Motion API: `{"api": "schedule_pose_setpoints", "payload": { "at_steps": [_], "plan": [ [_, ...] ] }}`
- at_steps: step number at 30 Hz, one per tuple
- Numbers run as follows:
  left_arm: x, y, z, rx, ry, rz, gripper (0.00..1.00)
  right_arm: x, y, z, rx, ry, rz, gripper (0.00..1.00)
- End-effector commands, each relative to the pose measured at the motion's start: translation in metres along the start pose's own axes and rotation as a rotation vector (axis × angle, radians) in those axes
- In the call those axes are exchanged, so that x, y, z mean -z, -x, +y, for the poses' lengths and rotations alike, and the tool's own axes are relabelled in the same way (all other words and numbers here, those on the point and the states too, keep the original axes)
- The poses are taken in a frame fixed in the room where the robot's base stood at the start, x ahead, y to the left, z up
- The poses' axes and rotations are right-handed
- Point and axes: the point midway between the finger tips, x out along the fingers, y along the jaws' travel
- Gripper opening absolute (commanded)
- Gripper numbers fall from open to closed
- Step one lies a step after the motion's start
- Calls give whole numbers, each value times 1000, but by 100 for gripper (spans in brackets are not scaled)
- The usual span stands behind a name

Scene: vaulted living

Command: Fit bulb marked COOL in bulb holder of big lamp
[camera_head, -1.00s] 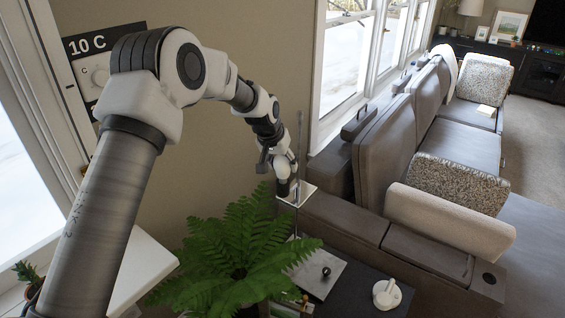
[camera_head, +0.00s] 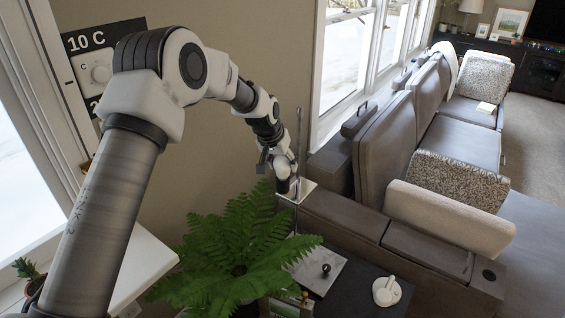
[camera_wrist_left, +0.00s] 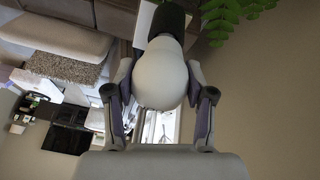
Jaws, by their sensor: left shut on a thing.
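My left gripper (camera_wrist_left: 160,72) is shut on a round white bulb (camera_wrist_left: 162,84), with one finger on each side of it. Beyond the bulb, in the left wrist view, is a dark cylinder (camera_wrist_left: 170,20) that looks like the bulb holder. The bulb's narrow end meets it or is inside it; I cannot tell which. In the head view my left gripper (camera_head: 283,184) is small and low beside a thin upright rod (camera_head: 299,135), probably part of the big lamp. No COOL mark is readable. My right gripper is not in view.
A green fern (camera_head: 235,250) stands just below my left gripper. A dark side table (camera_head: 345,295) carries a grey board (camera_head: 318,272) and a small white object (camera_head: 386,291). A grey sofa (camera_head: 350,225) is close on the right. The wall and window are behind.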

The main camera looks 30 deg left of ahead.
Motion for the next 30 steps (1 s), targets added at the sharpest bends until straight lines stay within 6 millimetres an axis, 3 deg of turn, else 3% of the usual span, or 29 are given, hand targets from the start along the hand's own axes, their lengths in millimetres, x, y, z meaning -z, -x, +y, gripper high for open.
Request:
{"api": "schedule_pose_setpoints", "payload": {
  "at_steps": [14,15,17,26,30],
  "plan": [
    [-2,-6,-1,0,0,0,20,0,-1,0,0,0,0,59],
    [-2,-6,-1,0,0,0,61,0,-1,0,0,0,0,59],
    [-2,-6,-1,0,0,0,82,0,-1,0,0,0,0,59],
    [-2,-6,-1,0,0,0,83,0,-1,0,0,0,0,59],
    [-1,5,-1,0,-1,3,83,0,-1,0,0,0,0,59]
  ]
}}
